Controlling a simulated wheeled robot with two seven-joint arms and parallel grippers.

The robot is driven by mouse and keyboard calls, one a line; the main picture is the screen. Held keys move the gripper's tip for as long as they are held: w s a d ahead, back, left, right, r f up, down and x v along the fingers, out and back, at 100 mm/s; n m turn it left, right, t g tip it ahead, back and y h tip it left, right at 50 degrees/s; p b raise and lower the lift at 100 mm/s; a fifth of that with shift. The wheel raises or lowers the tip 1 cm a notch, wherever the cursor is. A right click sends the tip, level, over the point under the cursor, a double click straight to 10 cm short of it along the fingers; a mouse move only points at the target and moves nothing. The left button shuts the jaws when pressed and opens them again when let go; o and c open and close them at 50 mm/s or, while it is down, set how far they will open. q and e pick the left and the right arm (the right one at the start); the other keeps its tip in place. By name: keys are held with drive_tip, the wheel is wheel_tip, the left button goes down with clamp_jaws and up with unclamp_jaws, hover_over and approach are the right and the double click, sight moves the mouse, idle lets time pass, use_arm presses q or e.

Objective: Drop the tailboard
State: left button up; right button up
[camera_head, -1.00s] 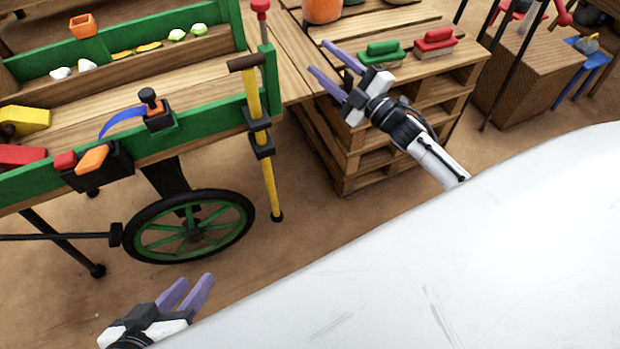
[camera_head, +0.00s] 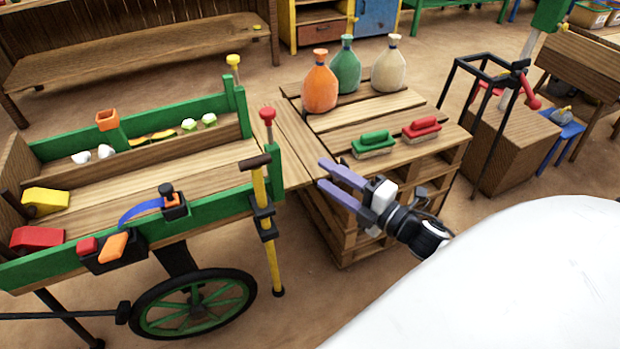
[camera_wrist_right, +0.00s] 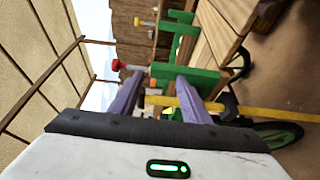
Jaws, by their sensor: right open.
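The green cart (camera_head: 222,208) stands at the left with a wooden bed. At its right end a plain board, which looks like the tailboard (camera_head: 296,150), lies about level between the bed and the pallet stack. A red-knobbed pin (camera_head: 267,114) tops the near corner post, and a yellow-knobbed pin (camera_head: 233,61) the far one. My right gripper (camera_head: 322,174) is open and empty, in front of the pallet stack and right of the board. The right wrist view shows its spread fingers (camera_wrist_right: 158,100), with the red knob (camera_wrist_right: 118,65) beyond them. My left gripper is out of view.
The pallet stack (camera_head: 385,205) bears three tied sacks (camera_head: 345,68) and two brushes, green (camera_head: 374,141) and red (camera_head: 421,127). A yellow prop (camera_head: 270,235) stands at the cart's near corner. Floor is clear in front of the pallets.

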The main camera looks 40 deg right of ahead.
drive_tip(key=s+a+f+m+g+p, duration=0.3)
drive_tip(key=s+a+f+m+p, duration=0.1)
drive_tip(key=s+a+f+m, duration=0.1)
drive_tip(key=s+a+f+m+g+h+p, duration=0.1)
drive_tip(key=s+a+f+m+g+p, duration=0.2)
drive_tip(key=s+a+m, duration=0.4)
drive_tip(key=a+f+m+g, duration=0.1)
drive_tip(key=a+m, duration=0.2)
drive_tip(key=shift+s+a+f+m+g+p, duration=0.3)
drive_tip(key=shift+s+a+f+p, duration=0.05)
drive_tip(key=shift+s+f, duration=0.05)
